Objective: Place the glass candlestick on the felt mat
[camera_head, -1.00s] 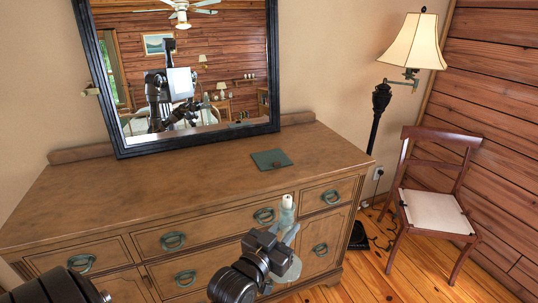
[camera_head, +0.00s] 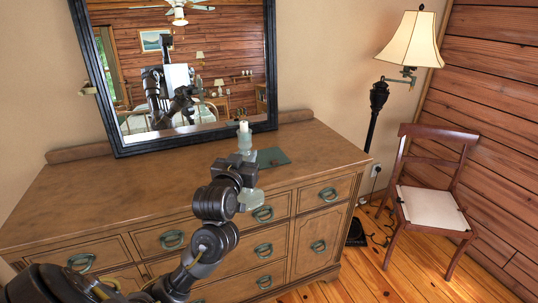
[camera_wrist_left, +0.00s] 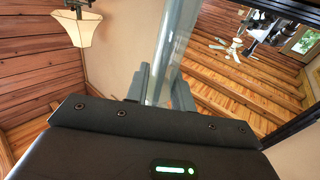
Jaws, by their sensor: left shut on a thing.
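My left gripper (camera_head: 242,168) is shut on the glass candlestick (camera_head: 245,142), a pale clear-green stick with a short white candle at its top. I hold it roughly upright, and its round base (camera_head: 250,199) shows below the gripper, over the dresser's front in the head view. In the left wrist view the glass stem (camera_wrist_left: 172,62) stands between the fingers. The dark green felt mat (camera_head: 276,157) lies flat on the dresser top, just right of and behind the candlestick; its left part is hidden. My right gripper is not in view.
The wooden dresser (camera_head: 130,190) has a bare top left of the mat. A black-framed mirror (camera_head: 118,134) stands along its back and reflects me. A floor lamp (camera_head: 378,100) and a chair (camera_head: 432,206) stand to the right of the dresser.

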